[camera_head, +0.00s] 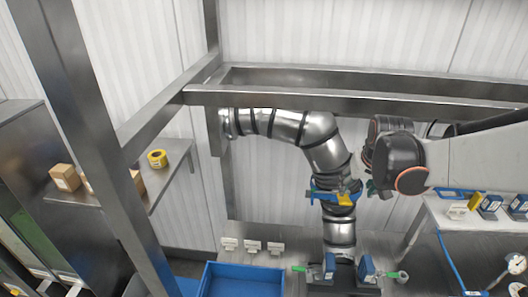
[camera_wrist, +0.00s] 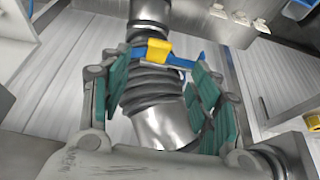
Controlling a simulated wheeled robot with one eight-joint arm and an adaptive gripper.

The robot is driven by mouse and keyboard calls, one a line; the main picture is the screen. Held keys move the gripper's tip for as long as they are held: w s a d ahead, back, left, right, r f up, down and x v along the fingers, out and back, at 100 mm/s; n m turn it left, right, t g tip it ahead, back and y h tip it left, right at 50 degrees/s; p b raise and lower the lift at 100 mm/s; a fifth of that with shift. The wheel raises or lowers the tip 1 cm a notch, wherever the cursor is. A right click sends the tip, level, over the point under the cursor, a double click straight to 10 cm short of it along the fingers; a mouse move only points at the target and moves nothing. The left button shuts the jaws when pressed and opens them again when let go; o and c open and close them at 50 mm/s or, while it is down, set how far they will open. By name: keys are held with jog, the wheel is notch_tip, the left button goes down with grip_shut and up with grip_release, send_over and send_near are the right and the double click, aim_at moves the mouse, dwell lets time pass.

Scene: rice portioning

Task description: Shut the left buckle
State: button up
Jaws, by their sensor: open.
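A silver duct (camera_head: 325,150) bends down along the wall. A blue band (camera_head: 322,193) with a yellow block (camera_head: 346,199) crosses its ribbed part. Low on the duct, a left blue buckle (camera_head: 329,265) has a green lever sticking out to the left. A right blue buckle (camera_head: 366,268) sits beside it. My gripper (camera_head: 342,192) is at the ribbed part, well above both buckles. In the wrist view my gripper (camera_wrist: 160,70) is open, its green pads on either side of the duct (camera_wrist: 160,128). The yellow block (camera_wrist: 158,50) and blue band (camera_wrist: 186,62) show between the pads. I cannot make out the buckles there.
A metal frame beam (camera_head: 350,97) crosses above. A shelf with a yellow roll (camera_head: 157,158) is at left. A bench (camera_head: 480,225) stands at right.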

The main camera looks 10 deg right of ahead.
aim_at(346, 203)
jog(key=b+x, duration=0.7)
jog(key=x, duration=0.5)
jog(key=shift+w+b, duration=0.15)
jog(key=shift+b, duration=0.15)
grip_shut()
